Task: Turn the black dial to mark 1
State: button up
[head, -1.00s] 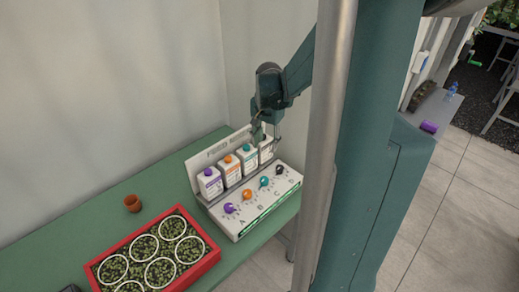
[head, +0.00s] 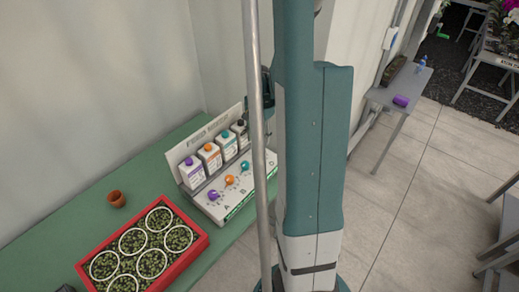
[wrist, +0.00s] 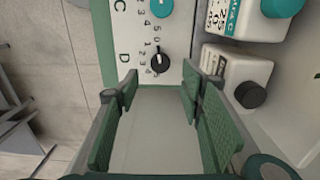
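The black dial (wrist: 160,61) is a round knob with a pale pointer line, beside the letter D on the white panel (wrist: 176,20) in the wrist view. Small numerals run along its left side. The line seems to point toward the top of the picture; which mark it meets is too small to tell. My gripper (wrist: 158,88) is open and empty, its green-padded fingers spread to either side just below the dial in the picture. Contact with the dial is not visible. In the head view my column hides the black dial and the gripper.
A teal dial (wrist: 158,6) is beside the black one. A black-capped bottle (wrist: 236,74) and a teal-capped bottle (wrist: 249,20) stand close on the right. In the head view, a red tray (head: 191,252) and a small brown pot (head: 116,198) are on the green bench (head: 50,245).

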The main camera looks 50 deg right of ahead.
aim_at(259, 151)
jog(key=shift+f, duration=0.1)
dwell(0.3)
jog(key=shift+f, duration=3.75)
jog(key=shift+c, duration=0.7)
jog(key=c, duration=0.8)
